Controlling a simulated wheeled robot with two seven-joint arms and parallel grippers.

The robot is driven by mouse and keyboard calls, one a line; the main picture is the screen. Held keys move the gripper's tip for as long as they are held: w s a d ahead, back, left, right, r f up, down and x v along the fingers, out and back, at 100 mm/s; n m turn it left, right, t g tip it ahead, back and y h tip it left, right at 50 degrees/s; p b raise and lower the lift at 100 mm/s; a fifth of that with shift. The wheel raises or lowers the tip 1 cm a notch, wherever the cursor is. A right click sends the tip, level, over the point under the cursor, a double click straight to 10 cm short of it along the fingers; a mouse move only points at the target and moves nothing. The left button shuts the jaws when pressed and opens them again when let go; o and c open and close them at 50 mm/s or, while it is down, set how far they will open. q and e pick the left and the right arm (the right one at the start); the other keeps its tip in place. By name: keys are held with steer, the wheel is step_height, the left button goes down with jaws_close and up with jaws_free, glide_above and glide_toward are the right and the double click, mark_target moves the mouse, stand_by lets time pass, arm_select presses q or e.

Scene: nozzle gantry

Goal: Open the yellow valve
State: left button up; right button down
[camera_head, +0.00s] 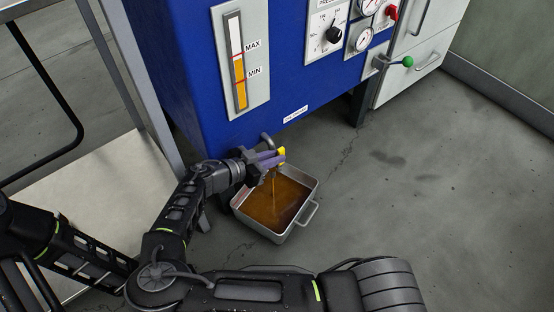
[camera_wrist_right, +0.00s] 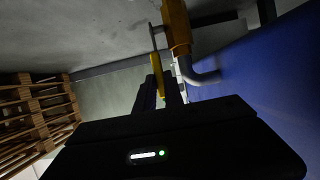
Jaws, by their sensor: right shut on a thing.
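The yellow valve (camera_head: 282,151) sits on a short grey pipe at the foot of the blue cabinet. My right gripper (camera_head: 272,158) is shut on its yellow handle (camera_wrist_right: 156,72), which shows between the fingers in the right wrist view. The valve's yellow body (camera_wrist_right: 177,28) is above the fingers in that view, joined to a bent grey pipe (camera_wrist_right: 203,76). A thin brown stream (camera_head: 273,188) falls below the valve into a metal tray (camera_head: 308,214) holding brown liquid. The fingers partly hide the valve in the head view. My left gripper is not in view.
A pale table (camera_head: 110,190) stands at left. Floor right of the tray is clear. Wooden pallets (camera_wrist_right: 30,115) show in the wrist view.

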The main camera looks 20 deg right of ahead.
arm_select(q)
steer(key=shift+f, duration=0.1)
arm_select(e)
steer(key=shift+a+f, duration=0.1)
steer(key=shift+f, duration=0.05)
steer(key=c, duration=1.4)
jaws_free()
steer(key=shift+c, duration=0.2)
